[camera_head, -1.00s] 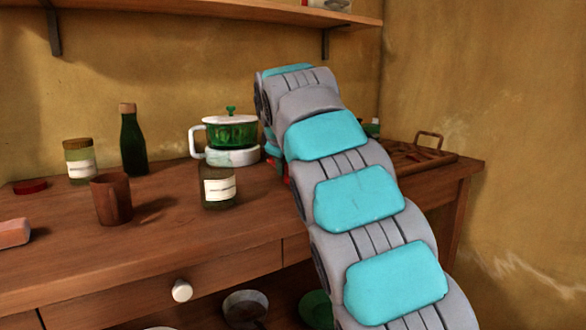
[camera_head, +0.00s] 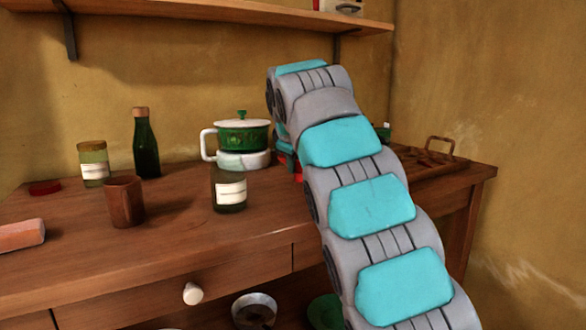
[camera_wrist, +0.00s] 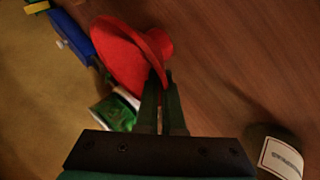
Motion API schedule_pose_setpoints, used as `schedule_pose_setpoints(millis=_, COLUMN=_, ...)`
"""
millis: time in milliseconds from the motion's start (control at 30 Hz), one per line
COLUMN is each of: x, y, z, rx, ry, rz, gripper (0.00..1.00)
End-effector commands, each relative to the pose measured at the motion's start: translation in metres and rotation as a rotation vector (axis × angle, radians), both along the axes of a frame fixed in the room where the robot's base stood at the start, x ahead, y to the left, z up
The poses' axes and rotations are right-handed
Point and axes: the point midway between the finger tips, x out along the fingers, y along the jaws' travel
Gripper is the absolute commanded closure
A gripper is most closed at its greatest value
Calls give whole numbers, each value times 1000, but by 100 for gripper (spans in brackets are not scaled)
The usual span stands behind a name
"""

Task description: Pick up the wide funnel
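The wide funnel (camera_wrist: 128,55) is red and shows at the top of the wrist view, its broad rim tilted. My gripper (camera_wrist: 162,82) has its two dark fingers close together, with the funnel's lower edge between their tips. It looks shut on that edge. In the head view my arm hides my gripper and most of the funnel; only small bits of red (camera_head: 289,163) show left of the arm, beside the pot. I cannot tell whether the funnel touches the counter.
A green and white pot (camera_head: 243,136) and a labelled jar (camera_head: 229,190) stand left of my arm. A green bottle (camera_head: 146,150), another jar (camera_head: 94,165) and a brown cup (camera_head: 124,203) stand further left. A wooden tray (camera_head: 440,165) lies right. A shelf (camera_head: 240,12) hangs above.

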Motion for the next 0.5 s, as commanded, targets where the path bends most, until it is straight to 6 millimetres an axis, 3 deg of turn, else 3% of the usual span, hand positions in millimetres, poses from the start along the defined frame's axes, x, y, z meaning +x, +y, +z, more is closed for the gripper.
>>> schedule_pose_setpoints(millis=500, x=0, y=0, z=18, rx=0, ry=1, rz=0, gripper=100)
